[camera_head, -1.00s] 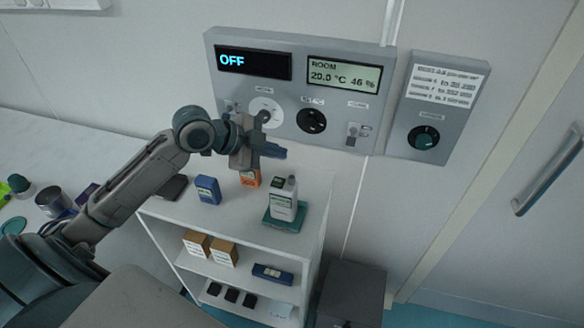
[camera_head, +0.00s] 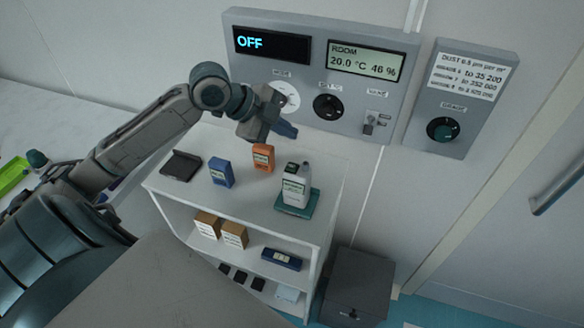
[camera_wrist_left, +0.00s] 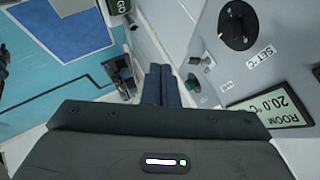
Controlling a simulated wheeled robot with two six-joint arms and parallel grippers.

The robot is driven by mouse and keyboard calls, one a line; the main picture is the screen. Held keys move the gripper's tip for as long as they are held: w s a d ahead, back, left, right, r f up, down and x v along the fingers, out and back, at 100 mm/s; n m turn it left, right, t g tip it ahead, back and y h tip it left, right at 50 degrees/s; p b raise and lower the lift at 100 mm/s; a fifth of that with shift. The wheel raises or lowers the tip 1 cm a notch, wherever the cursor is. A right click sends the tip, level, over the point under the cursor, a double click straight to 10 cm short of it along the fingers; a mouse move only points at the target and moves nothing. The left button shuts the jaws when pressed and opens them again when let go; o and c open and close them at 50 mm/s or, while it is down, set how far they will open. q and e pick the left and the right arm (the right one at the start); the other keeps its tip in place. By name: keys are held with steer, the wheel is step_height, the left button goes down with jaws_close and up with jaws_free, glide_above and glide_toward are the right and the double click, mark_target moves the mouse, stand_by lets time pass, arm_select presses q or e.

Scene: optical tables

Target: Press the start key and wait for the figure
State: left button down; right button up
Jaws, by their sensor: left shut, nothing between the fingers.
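A white hand-held instrument (camera_head: 296,187) with a small dark display stands upright on a teal base (camera_head: 290,207) on top of the white shelf unit. Its key and any figure are too small to make out. My left gripper (camera_head: 285,130) is shut and empty, above and behind the instrument, in front of the wall panel (camera_head: 300,100), and apart from the instrument. Its closed fingers (camera_wrist_left: 161,85) also show in the left wrist view. The panel's left display (camera_head: 272,43) reads OFF; its room display (camera_head: 365,62) reads 20.0 °C 46 %. My right gripper is not in view.
A blue box (camera_head: 221,173), an orange box (camera_head: 263,157) and a dark flat object (camera_head: 181,166) share the shelf top. The panel has a black dial (camera_head: 328,106) and a switch (camera_head: 370,122). A dust panel with a knob (camera_head: 442,130) hangs right. A grey cabinet (camera_head: 358,283) stands below.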

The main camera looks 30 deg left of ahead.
arm_select(q)
steer(key=b, duration=0.5)
glide_above(287, 167)
step_height(287, 167, down, 6)
steer(key=shift+r, duration=0.25)
steer(key=shift+f, duration=1.05)
steer(key=shift+b, duration=0.3)
steer(key=shift+f, duration=0.4)
steer(key=shift+f+b, duration=0.35)
steer(key=shift+f, duration=0.05)
stand_by(0.8)
steer(key=shift+r, duration=0.1)
steer(key=shift+r+p, duration=0.75)
steer(key=shift+p, duration=0.1)
